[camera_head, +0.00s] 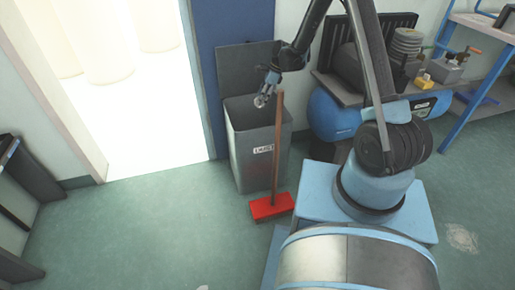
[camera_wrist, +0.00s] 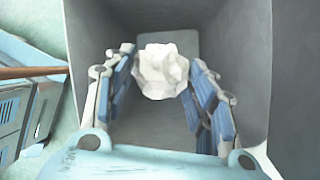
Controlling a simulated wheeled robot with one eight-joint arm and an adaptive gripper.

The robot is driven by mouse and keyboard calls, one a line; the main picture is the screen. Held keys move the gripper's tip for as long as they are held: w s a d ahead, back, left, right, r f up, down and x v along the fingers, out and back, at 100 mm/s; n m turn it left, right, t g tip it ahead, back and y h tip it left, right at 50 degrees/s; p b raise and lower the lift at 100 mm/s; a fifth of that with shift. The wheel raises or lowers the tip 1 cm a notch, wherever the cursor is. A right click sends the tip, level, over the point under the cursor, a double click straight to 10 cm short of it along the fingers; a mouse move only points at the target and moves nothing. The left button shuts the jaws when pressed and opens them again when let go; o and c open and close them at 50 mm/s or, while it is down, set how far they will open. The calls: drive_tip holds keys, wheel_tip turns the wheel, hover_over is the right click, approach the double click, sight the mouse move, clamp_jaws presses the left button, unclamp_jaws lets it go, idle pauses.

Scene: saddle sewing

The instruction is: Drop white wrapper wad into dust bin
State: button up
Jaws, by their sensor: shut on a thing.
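The white wrapper wad (camera_wrist: 160,72) is a crumpled white ball between the fingers of my gripper (camera_wrist: 162,80) in the wrist view. My gripper is shut on it. In the head view my gripper (camera_head: 264,97) is over the open top of the grey dust bin (camera_head: 254,160), and the wad shows small and pale at the fingertips. The dust bin's lid stands up against the blue panel behind. In the wrist view the bin's grey inner walls (camera_wrist: 235,60) surround the wad and the bin floor shows behind it.
A broom with a wooden handle (camera_head: 278,150) and red head (camera_head: 272,207) leans at the bin's front right. A blue compressor tank (camera_head: 335,118) stands to the right. A bright doorway (camera_head: 150,110) is at the left. The green floor in front is largely clear.

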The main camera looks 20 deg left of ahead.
drive_tip(key=o, duration=0.8)
drive_tip(key=shift+o, duration=0.2)
drive_tip(key=v, duration=1.2)
drive_tip(key=shift+d+f, duration=0.1)
